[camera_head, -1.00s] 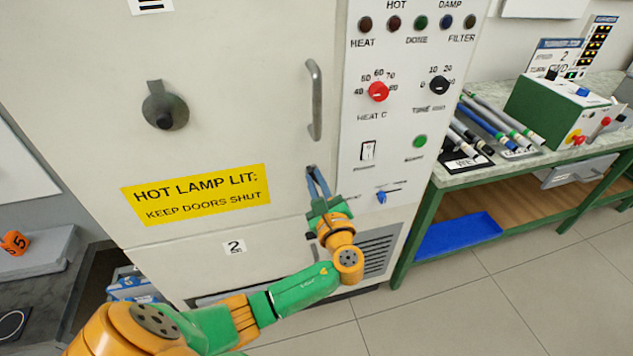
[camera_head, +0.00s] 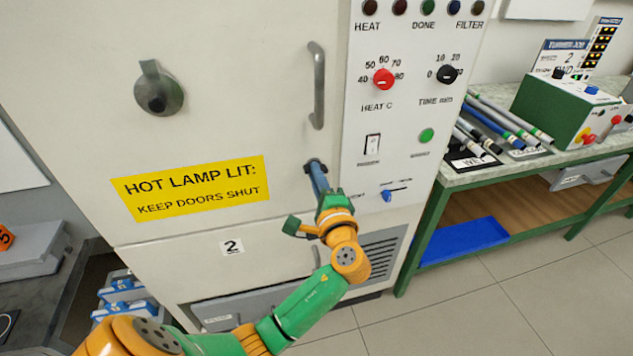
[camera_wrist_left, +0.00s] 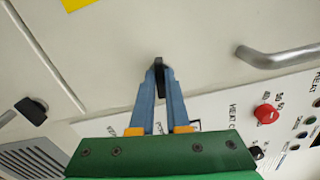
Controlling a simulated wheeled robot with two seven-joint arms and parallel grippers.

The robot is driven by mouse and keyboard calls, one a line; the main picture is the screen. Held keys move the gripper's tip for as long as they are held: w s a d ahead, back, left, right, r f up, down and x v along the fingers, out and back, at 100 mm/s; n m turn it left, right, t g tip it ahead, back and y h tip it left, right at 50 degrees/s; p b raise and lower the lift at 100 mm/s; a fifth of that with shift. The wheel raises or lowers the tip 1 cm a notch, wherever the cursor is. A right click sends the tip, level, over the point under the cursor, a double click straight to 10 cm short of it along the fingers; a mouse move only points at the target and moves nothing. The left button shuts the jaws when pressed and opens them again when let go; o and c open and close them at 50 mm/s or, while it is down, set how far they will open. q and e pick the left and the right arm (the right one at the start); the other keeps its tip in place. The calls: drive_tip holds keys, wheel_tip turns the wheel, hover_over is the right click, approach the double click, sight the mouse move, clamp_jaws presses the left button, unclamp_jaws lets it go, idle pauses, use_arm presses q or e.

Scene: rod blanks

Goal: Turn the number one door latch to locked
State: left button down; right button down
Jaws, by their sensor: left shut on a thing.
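A small dark latch (camera_head: 312,163) sits at the right edge of the upper cabinet door (camera_head: 230,60), below its grey bar handle (camera_head: 317,90). My left gripper (camera_head: 317,172) reaches up to it from below and is shut on it. In the left wrist view the dark latch (camera_wrist_left: 159,64) stands between the blue fingertips of my left gripper (camera_wrist_left: 161,77). The fingers hide part of the latch, so I cannot read its lock position. A second dark latch (camera_wrist_left: 31,110) shows at the left of the wrist view. My right gripper is out of view.
A yellow warning label (camera_head: 191,188) is on the door. The lower door bears a 2 label (camera_head: 231,246). A green bench (camera_head: 430,215) stands at right.

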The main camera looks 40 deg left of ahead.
use_arm(q)
drive_tip(key=shift+f+n+b, duration=0.1)
drive_tip(key=shift+n+b, duration=0.5)
drive_tip(key=shift+n, duration=0.4)
drive_tip(key=c, duration=0.9)
unclamp_jaws()
drive_tip(key=b+v, duration=0.1)
drive_tip(key=v, duration=0.6)
